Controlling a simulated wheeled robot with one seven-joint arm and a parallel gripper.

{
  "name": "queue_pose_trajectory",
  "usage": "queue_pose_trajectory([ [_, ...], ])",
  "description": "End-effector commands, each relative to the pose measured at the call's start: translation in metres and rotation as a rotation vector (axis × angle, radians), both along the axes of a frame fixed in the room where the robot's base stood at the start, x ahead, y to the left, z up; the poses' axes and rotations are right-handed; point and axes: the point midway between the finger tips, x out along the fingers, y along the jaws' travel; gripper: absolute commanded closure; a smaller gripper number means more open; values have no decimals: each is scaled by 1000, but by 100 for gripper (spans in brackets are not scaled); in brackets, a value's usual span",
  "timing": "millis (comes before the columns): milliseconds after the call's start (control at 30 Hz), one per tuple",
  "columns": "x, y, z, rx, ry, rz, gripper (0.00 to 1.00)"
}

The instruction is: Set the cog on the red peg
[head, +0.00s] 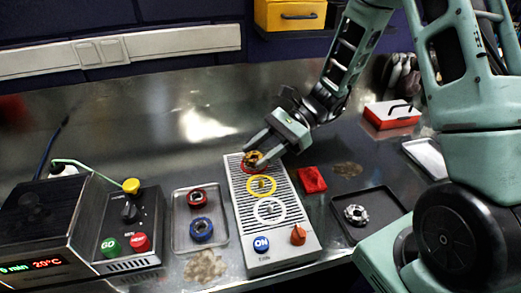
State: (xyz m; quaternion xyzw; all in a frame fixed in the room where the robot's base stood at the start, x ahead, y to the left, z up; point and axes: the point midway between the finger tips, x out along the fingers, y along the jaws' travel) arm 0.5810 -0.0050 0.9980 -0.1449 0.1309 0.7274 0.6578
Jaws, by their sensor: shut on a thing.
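My gripper (258,155) is shut on a small brass-coloured cog (253,158) at the far end of a grey slotted board (240,193). A red ring mark (250,170) shows just below the cog, partly hidden by it and by my fingers. I cannot tell whether the cog touches the board or hangs just above it, and the peg at the red mark is hidden. A yellow ring mark (262,186) and a white ring mark (270,211) lie nearer on the same board.
A metal tray (183,226) left of the board holds a red ring (197,197) and a blue ring (201,229). A black tray (366,194) at right holds a silver cog (356,214). A control box (130,227) stands at left.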

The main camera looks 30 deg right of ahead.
Motion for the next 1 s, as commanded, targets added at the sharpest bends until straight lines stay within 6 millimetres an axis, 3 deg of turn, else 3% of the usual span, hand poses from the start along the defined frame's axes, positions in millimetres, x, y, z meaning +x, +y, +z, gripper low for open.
queue_pose_trajectory([
  [433,0,0,-9,1,0,0,80],
  [467,0,0,-9,1,0,0,53],
  [500,0,0,-9,1,0,0,47],
  [800,0,-1,-8,0,0,-1,47],
  [1000,2,-13,-1,0,0,-1,47],
])
